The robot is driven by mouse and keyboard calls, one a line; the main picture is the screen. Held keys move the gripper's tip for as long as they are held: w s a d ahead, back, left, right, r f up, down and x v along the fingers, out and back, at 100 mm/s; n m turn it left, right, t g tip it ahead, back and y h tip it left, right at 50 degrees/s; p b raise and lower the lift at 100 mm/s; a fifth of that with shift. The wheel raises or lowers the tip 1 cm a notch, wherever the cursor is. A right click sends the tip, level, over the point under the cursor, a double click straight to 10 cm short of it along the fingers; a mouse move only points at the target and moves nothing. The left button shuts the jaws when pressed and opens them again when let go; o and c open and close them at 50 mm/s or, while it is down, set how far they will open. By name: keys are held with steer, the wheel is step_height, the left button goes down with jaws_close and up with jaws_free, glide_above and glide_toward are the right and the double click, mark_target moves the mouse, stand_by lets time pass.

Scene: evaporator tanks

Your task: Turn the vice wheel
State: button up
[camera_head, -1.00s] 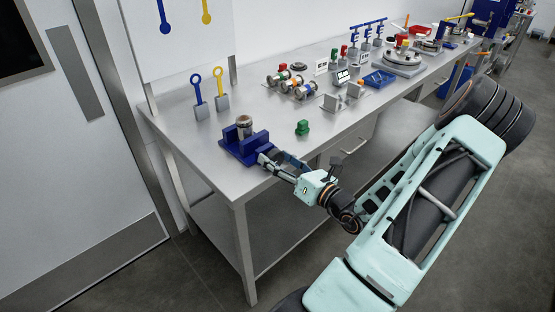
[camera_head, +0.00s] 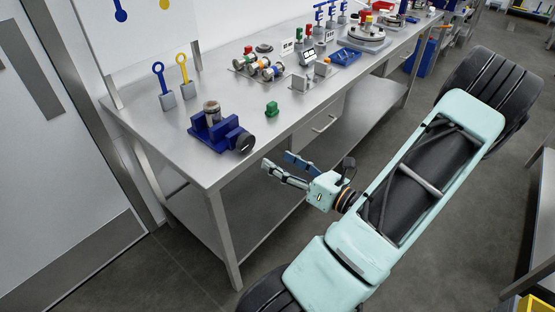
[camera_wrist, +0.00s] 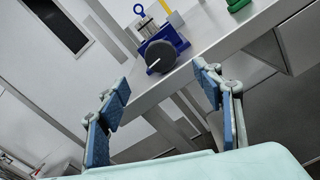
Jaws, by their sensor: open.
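A blue vice (camera_head: 216,132) stands on the near left part of the steel bench, with a grey-brown cylinder (camera_head: 211,112) upright in it. Its dark round wheel (camera_head: 244,143) faces the bench's front edge. In the wrist view the wheel (camera_wrist: 160,56) shows face-on with a pale line across it, in front of the blue vice body (camera_wrist: 178,38). My gripper (camera_head: 275,168) is open and empty, in front of the bench edge and apart from the wheel. In the wrist view its two fingers (camera_wrist: 163,92) are spread wide, with the wheel beyond and between them.
The steel bench (camera_head: 180,150) has a green block (camera_head: 271,109) right of the vice. A blue key-like tool (camera_head: 162,82) and a yellow one (camera_head: 186,76) stand in grey blocks behind it. Open floor lies in front of the bench.

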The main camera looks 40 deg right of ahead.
mark_target(249, 144)
steer(key=shift+f, duration=0.1)
steer(key=w+n+b, duration=0.2)
steer(key=w+b, duration=0.1)
steer(key=w, duration=0.1)
steer(key=w+n+b, duration=0.2)
steer(key=w+b, duration=0.1)
steer(key=w, duration=0.1)
steer(key=w+a+n+b, duration=0.1)
steer(key=w+n+b, duration=0.2)
steer(key=w+b, duration=0.1)
steer(key=shift+w+a, duration=0.1)
steer(key=shift+w, duration=0.1)
steer(key=shift+c, duration=0.3)
steer(key=c, duration=1.1)
steer(key=shift+p, duration=0.4)
